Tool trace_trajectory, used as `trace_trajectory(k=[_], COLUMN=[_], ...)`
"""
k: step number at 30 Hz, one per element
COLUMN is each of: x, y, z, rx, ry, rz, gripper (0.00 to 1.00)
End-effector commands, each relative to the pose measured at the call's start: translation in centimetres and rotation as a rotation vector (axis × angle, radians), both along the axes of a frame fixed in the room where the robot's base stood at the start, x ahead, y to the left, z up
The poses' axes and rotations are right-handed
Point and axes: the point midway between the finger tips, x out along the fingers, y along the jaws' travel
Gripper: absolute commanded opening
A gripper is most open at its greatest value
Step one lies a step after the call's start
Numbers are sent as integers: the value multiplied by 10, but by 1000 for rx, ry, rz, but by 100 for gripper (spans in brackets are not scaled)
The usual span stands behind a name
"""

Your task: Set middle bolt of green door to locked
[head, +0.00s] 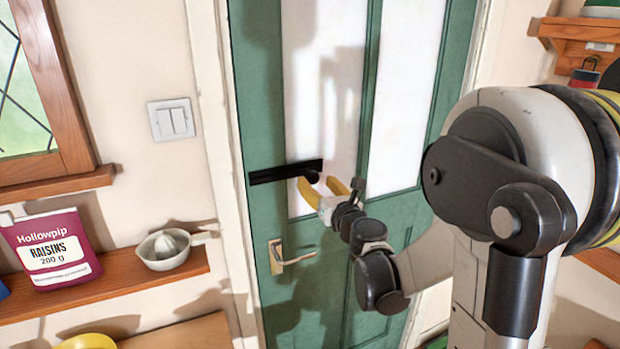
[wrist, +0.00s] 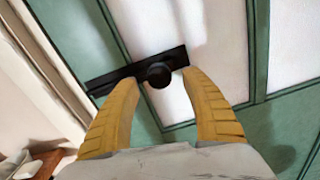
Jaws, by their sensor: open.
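The green door (head: 261,209) stands shut in its white frame, with pale panels. A black bolt (head: 274,174) lies across the door above the handle, and it also shows in the wrist view (wrist: 116,78). Its round black knob (wrist: 159,75) is near the bar's right part; in the head view the knob (head: 312,176) is just beyond my fingertips. My gripper (head: 322,185) is open and empty, with its yellow fingers pointing at the door. In the wrist view the knob lies between and ahead of the fingertips. I cannot tell whether any finger touches it.
A metal door handle (head: 290,261) sits below the bolt. A light switch (head: 171,119) is on the wall to the left. A wooden shelf (head: 120,291) there holds a raisins packet (head: 54,250) and a juicer (head: 166,249). Another shelf (head: 572,32) is at upper right.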

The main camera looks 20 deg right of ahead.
Motion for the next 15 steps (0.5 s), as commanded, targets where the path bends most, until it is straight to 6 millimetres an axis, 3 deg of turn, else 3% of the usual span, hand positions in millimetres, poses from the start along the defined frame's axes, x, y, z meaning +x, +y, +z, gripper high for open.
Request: trace_trajectory(k=[6,15], x=[27,32], y=[-1,-1], z=[0,1], rx=[1,2], ry=[0,0], rz=[1,0], gripper=[55,55])
